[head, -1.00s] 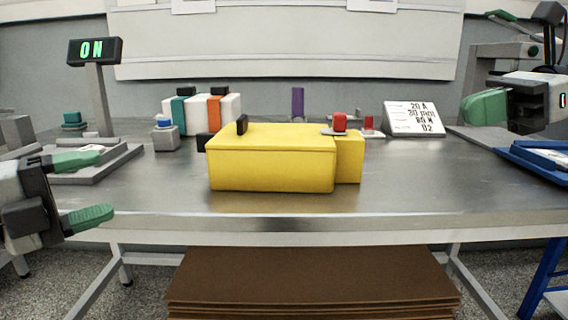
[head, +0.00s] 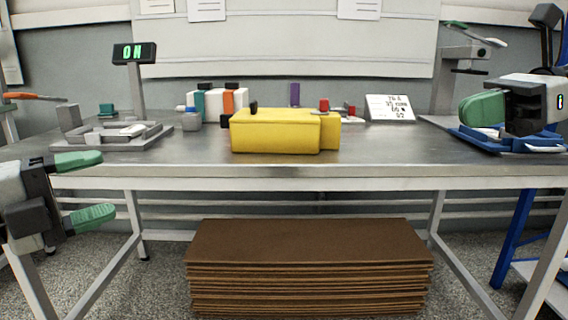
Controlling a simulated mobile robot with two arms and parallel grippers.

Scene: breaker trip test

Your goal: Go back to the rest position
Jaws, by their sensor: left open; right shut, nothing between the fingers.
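My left gripper (head: 98,187) is at the left edge of the head view, its green fingers apart and empty, in front of the table's near edge. My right gripper (head: 478,108) is at the right, with its green fingers together and nothing seen between them. It appears in front of the blue tray. The yellow box (head: 275,131) sits on the metal table (head: 400,155) near the middle, apart from both grippers. The display (head: 134,53) at the back left reads ON in green.
White, teal and orange blocks (head: 228,100) stand behind the yellow box. A label card (head: 390,108) is at the back right. A blue tray (head: 470,142) lies at the table's right end. Brown boards (head: 310,245) are stacked beneath. Floor (head: 160,285) shows in front.

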